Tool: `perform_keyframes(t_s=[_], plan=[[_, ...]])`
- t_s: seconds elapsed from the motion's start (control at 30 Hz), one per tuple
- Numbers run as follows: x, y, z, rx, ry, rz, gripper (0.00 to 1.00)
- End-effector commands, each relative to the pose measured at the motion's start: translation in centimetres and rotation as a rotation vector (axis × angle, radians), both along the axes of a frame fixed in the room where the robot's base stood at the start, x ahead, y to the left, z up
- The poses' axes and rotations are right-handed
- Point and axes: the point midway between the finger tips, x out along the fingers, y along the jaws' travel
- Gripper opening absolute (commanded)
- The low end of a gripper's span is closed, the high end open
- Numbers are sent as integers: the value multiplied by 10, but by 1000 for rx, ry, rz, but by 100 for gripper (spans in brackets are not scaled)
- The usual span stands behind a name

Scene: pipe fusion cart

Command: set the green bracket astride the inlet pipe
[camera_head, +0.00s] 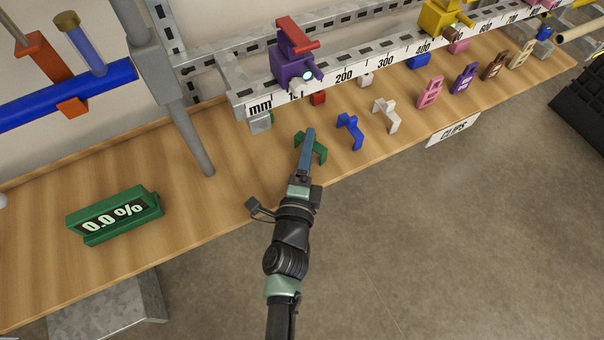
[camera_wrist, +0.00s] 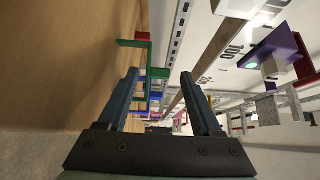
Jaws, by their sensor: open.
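The green bracket (camera_head: 320,152) stands on the wooden bench, partly hidden behind my gripper in the head view. In the wrist view the green bracket (camera_wrist: 148,45) shows beyond the fingertips, nearer the left finger. My gripper (camera_head: 309,134) is over the bench's front edge, pointing at the bracket. Its two blue-grey fingers (camera_wrist: 160,77) are apart with nothing held between them. A thick blue pipe (camera_head: 110,78) crosses the upper left of the head view, with orange parts on it; no label shows whether it is the inlet pipe.
A blue bracket (camera_head: 349,132) and a white bracket (camera_head: 386,115) stand to the right. A ruled rail (camera_head: 372,66) with a purple clamp (camera_head: 287,71) runs behind. A grey post (camera_head: 190,125) and green 0.0 % display (camera_head: 115,215) are left. Bench between display and post is clear.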

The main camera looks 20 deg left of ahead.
Motion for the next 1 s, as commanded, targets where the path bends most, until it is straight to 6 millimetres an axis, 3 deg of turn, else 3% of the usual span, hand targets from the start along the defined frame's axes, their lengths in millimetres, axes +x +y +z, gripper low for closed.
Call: perform_keyframes(t_s=[0.2,0.43,0.63,1.0], plan=[[-45,-12,-1,-1,2,-1,66],[-77,-20,-1,0,1,-1,66],[-88,-23,1,1,-2,-1,66],[-88,-23,1,1,-1,-1,66]])
